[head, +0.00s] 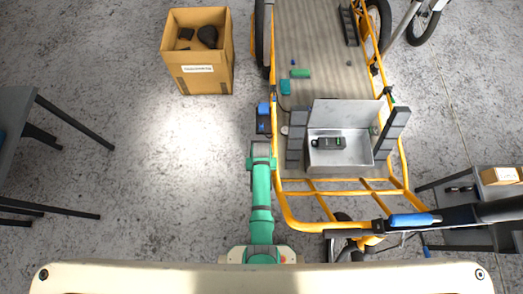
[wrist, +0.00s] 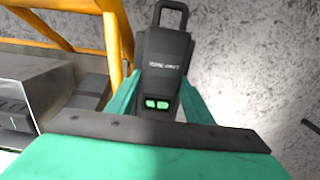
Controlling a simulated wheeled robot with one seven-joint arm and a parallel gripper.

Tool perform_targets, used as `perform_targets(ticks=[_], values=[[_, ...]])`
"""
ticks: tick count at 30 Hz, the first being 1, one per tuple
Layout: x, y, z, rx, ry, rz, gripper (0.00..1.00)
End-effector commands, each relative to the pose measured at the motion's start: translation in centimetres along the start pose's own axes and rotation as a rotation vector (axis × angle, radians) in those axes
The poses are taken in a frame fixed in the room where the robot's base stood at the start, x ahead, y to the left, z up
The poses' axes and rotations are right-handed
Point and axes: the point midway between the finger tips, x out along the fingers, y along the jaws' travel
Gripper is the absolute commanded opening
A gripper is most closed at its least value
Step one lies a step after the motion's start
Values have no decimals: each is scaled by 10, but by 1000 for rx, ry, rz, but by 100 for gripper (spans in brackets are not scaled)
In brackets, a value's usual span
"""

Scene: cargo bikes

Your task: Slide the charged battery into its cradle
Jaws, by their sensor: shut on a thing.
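The battery (wrist: 165,62) is a dark grey block with a loop handle, white lettering and two lit green windows. My gripper (wrist: 158,98) is shut on it, with a green finger on each side. In the head view my gripper (head: 262,160) is just left of the cargo bike's yellow frame, and the battery is mostly hidden there. An open pale metal box (head: 340,158) sits on the bike's cargo bed, right of my gripper. A dark unit (head: 328,143) with a small green mark lies in it. I cannot tell whether this is the cradle.
Yellow rails (head: 322,203) border the cargo bed (head: 325,60). Dark grey blocks (head: 296,148) flank the metal box. A dark and blue item (head: 264,118) is beside the bed's left edge. A cardboard box (head: 205,75) stands on the floor at upper left. The floor between is clear.

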Motion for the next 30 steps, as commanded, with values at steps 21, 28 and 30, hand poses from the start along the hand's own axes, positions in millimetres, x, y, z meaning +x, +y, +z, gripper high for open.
perform_targets(ticks=[21,28,30], values=[[-12,0,3,1,4,0,68],[-58,0,2,1,7,1,68],[-72,0,1,1,8,1,68]])
